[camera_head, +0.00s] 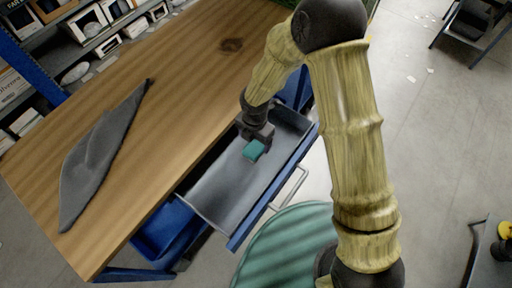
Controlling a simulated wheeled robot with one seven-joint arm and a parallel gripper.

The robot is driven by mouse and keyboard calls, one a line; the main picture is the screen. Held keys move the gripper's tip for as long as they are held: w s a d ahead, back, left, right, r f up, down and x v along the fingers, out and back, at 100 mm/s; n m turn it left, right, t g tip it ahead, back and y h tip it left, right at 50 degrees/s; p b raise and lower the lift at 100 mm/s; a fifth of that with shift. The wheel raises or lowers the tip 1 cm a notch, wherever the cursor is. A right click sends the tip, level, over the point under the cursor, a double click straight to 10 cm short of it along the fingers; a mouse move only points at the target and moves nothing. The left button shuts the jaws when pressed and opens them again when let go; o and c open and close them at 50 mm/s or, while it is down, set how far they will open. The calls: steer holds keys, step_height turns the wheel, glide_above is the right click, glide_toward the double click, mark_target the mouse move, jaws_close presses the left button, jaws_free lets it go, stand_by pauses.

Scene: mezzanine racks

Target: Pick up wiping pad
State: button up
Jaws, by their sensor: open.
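The wiping pad (254,150) is a small teal block. It lies in the open grey drawer (214,192) under the wooden table top. My gripper (259,139) is open, pointing down into the drawer right at the pad's far side. The dark fingers partly cover the upper edge of the pad. I cannot tell whether the fingers touch it or stand around it.
The wooden table (185,75) has a dark grey cloth (97,160) on its left part. The drawer's blue front and metal handle (289,188) stick out toward the floor. A blue bin (165,228) hangs under the table. A striped green round surface (285,248) stands near the drawer.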

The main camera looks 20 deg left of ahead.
mark_target(255, 146)
steer(key=shift+f, duration=0.1)
steer(key=shift+w+f+p, duration=0.15)
steer(key=shift+f+p, duration=0.05)
steer(key=shift+f, duration=1.05)
steer(key=shift+w+f+p, duration=0.1)
steer(key=shift+f+p, duration=0.1)
steer(key=shift+f, duration=1.05)
steer(key=c, duration=1.1)
